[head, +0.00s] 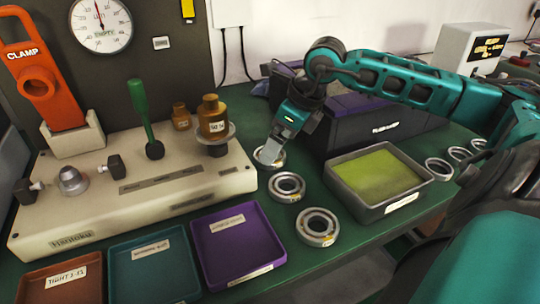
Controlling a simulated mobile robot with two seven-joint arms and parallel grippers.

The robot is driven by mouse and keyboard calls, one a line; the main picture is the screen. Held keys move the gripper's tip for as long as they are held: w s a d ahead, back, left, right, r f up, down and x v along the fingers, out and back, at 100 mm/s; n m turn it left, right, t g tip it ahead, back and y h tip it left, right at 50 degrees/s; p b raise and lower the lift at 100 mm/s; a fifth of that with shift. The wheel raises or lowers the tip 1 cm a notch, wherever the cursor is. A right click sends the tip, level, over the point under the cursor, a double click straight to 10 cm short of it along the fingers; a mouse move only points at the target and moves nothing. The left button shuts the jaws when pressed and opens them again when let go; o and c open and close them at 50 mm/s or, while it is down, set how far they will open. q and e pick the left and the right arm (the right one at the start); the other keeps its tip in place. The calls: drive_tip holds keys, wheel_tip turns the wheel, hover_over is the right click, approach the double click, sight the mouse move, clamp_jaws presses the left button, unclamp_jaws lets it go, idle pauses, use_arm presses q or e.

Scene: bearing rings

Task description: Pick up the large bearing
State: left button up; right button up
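Several metal bearing rings lie on the green table. One bearing (318,239) is at the front, a second bearing (287,198) is behind it, and a third bearing (263,160) is farther back beside the tester base. The front one looks biggest, but it is also closest, so I cannot be sure which is the large bearing. My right gripper (272,152) comes down from above onto the third bearing, with its fingertips at or over the ring. It partly hides that ring, and I cannot tell whether the fingers are closed on it. My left gripper is not in view.
The beige tester base (100,215) with a green lever (140,110) and brass weights (213,115) stands left. Brown, teal and purple trays (240,272) line the front. A grey bin (380,205) with yellow-green contents is right, with more rings (438,176) beyond it.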

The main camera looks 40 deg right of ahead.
drive_tip(key=x, duration=0.3)
drive_tip(key=shift+w+f, duration=0.1)
drive_tip(key=shift+c, duration=0.5)
drive_tip(key=c, duration=1.2)
